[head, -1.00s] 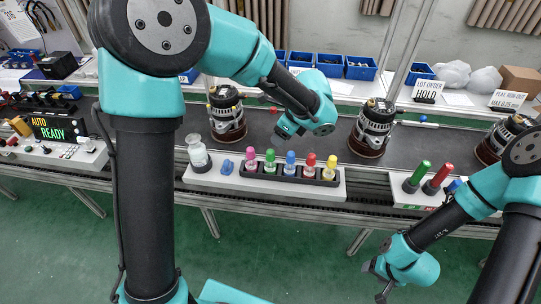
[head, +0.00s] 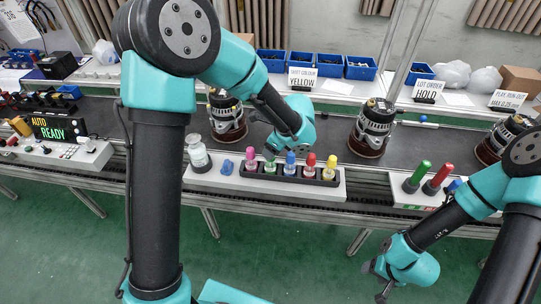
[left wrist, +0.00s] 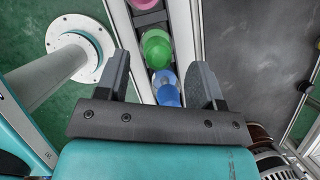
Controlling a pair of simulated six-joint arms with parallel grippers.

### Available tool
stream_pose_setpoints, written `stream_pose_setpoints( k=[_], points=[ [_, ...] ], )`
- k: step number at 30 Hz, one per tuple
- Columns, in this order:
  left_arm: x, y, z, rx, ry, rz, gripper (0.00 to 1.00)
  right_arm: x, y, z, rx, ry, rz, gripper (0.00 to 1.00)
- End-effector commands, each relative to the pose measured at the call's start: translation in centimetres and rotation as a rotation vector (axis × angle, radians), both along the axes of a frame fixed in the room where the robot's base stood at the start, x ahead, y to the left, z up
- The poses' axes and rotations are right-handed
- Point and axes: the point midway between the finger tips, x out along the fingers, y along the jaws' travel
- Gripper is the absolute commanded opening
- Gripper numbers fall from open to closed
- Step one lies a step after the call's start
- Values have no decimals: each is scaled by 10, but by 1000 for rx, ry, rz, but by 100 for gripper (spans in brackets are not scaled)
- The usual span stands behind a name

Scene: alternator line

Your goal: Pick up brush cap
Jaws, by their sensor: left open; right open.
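Several small bottles with coloured caps stand in a row in a black rack (head: 257,170): pink (head: 250,153), green (head: 270,164), blue (head: 290,158), red (head: 309,160) and yellow (head: 329,162). I cannot tell which is the task's brush cap. My left gripper (left wrist: 160,75) is open and empty above the rack. In the left wrist view the green cap (left wrist: 156,48) and the blue cap (left wrist: 167,92) show between its fingers, and the pink cap (left wrist: 143,3) is at the top edge. My right gripper (head: 374,282) is open and empty at the lower right, away from the rack.
A glass jar (head: 197,154) and a small blue piece (head: 226,167) stand left of the rack. Alternators (head: 372,128) stand on the dark conveyor behind. Green (head: 417,175) and red (head: 437,180) cylinders stand at the right. Signs read "SHIFT COLOUR YELLOW" (head: 302,77) and "LOT ORDER HOLD" (head: 428,90).

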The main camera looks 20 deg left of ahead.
Motion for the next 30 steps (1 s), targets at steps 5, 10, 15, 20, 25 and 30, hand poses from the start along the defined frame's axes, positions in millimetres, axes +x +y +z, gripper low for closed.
stream_pose_setpoints(
  k=[5,10,15,20,25,30],
  points=[
    [0,9,-24,0,2,0,62,0,0,0,0,0,0,60],
    [1,13,-31,0,0,0,62,0,0,0,0,0,0,60],
    [1,12,-31,-1,-1,0,62,0,0,0,0,0,0,60],
    [1,12,-31,-1,-1,0,62,0,0,0,0,0,0,60],
    [1,12,-30,-1,-1,0,55,0,0,0,0,0,0,60],
    [1,12,-30,-1,-1,0,39,0,0,0,0,0,0,60]
  ],
)
